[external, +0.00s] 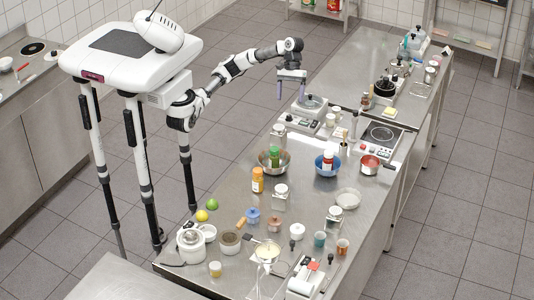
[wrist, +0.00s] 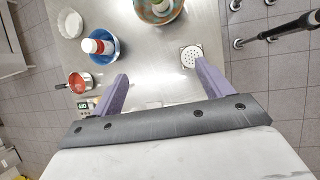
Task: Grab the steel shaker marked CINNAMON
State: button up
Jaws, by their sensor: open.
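A square steel shaker with a perforated lid (wrist: 191,56) stands on the steel counter, just beyond my right finger in the wrist view. It appears to be the shaker left of the scales in the external view (external: 278,130). Two similar shakers stand further along the counter, one mid-counter (external: 280,204) and one further right (external: 333,218). I cannot read any label, so I cannot tell which is marked CINNAMON. My gripper (external: 292,92) is open and empty, pointing down well above the counter; its purple fingers show in the wrist view (wrist: 162,85).
Bare steel surrounds the shaker nearest my gripper in the wrist view.

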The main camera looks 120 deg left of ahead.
jog(key=s+a+f+g, duration=0.2)
jog(key=s+a+f, duration=0.1)
jog(key=s+f, duration=0.15)
jog(key=p, duration=0.2)
send_near(278, 135)
jog(key=shift+y, duration=0.3)
jog(key=f, duration=0.2)
jog(key=s+f, duration=0.1)
jog(key=f, duration=0.2)
jog(key=shift+s+a+f, duration=0.2)
jog(key=shift+s+f, duration=0.2)
jog(key=p+x, duration=0.1)
jog(key=x, duration=0.2)
jog(key=p+x, duration=0.1)
jog(key=x, duration=0.1)
jog(key=shift+w+d+p, duration=0.35)
jog(key=shift+f, duration=0.3)
jog(key=c, duration=1.1)
jog(key=shift+c, duration=0.2)
jog(key=shift+r, duration=0.15)
